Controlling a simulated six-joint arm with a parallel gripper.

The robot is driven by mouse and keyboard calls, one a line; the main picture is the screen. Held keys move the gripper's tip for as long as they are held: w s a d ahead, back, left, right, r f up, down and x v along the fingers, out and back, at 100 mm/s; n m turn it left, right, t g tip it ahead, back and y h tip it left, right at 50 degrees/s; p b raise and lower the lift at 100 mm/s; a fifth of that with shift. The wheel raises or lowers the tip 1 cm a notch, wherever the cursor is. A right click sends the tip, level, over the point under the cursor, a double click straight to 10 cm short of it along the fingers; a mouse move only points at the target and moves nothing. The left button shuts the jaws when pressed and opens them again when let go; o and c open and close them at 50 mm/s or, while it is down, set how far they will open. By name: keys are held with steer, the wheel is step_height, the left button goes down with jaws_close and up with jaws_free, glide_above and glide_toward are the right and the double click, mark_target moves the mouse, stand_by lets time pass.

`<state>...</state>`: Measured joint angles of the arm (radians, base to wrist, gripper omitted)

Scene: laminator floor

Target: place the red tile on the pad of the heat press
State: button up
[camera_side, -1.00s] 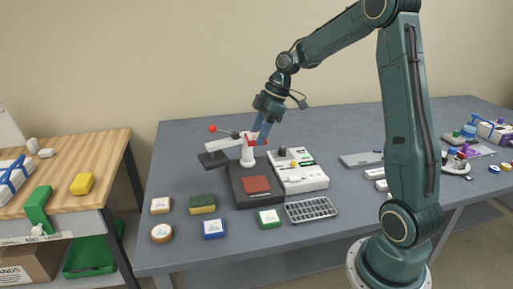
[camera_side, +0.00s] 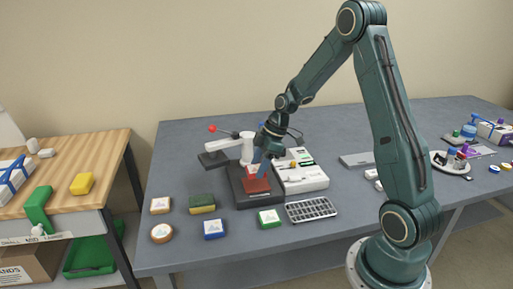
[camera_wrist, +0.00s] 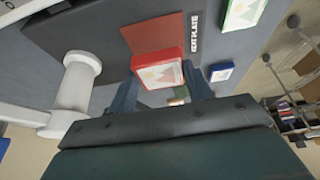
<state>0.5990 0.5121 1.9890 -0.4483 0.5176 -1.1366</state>
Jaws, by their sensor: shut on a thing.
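The red tile (camera_side: 251,171), with a white picture face, is held in my gripper (camera_side: 262,160) just above the dark red pad (camera_side: 262,187) of the heat press (camera_side: 237,196). In the wrist view the red tile (camera_wrist: 158,68) sits between the two blue-grey fingers, and the pad (camera_wrist: 152,34) shows beyond it. The tile looks tilted in the side view. I cannot tell whether its lower edge touches the pad. The press's grey upper plate (camera_side: 213,160) is swung to the left, clear of the pad. My gripper partly hides the tile and the press's white post (camera_side: 247,148).
A white box (camera_side: 302,178) stands close to the right of the press. In front lie a blue tile (camera_side: 214,229), a green tile (camera_side: 269,218) and a grey rack (camera_side: 311,209). A sponge (camera_side: 202,203) lies to the left. The red-knobbed lever (camera_side: 213,128) sticks out above.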

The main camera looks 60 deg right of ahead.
steer(key=shift+f, duration=1.85)
steer(key=shift+f, duration=0.1)
steer(key=o, duration=1)
steer(key=v, duration=1.2)
